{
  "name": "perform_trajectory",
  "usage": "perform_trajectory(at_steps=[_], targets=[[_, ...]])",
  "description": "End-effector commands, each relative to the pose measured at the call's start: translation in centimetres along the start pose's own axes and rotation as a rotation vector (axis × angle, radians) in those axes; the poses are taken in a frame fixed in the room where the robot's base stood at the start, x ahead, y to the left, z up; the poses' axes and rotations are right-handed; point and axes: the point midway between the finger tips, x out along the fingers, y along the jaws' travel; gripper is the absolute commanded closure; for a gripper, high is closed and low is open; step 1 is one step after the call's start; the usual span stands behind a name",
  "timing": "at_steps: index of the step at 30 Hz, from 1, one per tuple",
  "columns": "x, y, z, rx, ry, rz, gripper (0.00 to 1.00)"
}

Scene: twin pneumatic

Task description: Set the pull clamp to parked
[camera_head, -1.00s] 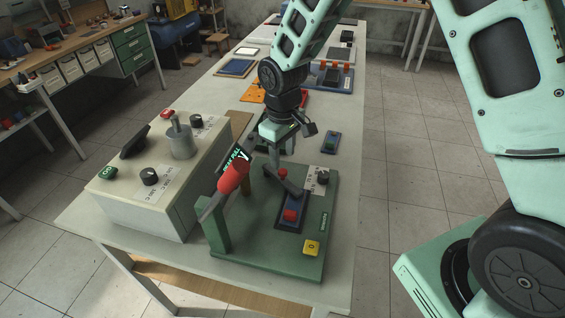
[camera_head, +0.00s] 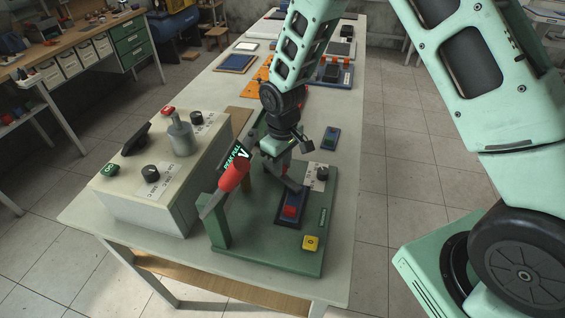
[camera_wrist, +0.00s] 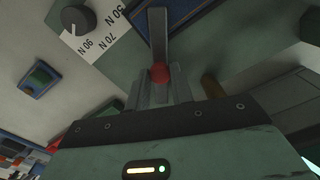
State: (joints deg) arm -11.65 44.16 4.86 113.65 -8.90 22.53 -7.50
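The green pull fixture (camera_head: 262,232) stands on the near end of the table. A grey lever (camera_head: 288,185) lies across it, apparently the clamp's lever; it also shows in the wrist view (camera_wrist: 158,30). The lever's red knob (camera_wrist: 160,73) appears at my fingertips. My gripper (camera_head: 283,160) is low over the fixture, around or just behind the knob. My gripper's fingers (camera_wrist: 160,92) sit close by the knob in the wrist view, but their gap and contact are unclear. A thick red handle (camera_head: 234,175) rises tilted at the fixture's left, beside a "PEAK PULL" display (camera_head: 238,156).
A red block (camera_head: 289,211) sits in a blue holder on the fixture. A yellow button (camera_head: 311,243) is at its front right, and a black dial (camera_wrist: 78,18) marked in newtons at its back right. A beige control box (camera_head: 160,190) stands close at left.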

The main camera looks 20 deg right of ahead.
Motion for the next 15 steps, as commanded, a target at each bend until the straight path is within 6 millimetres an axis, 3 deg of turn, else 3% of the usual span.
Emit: perform_trajectory(at_steps=[6,14,15], targets=[[0.1,-0.83,-0.24,0.124,0.001,0.0,1.0],[-0.02,-0.84,-0.23,0.133,0.0,0.0,1.0],[-0.03,-0.84,-0.23,0.133,0.0,0.0,0.66]])
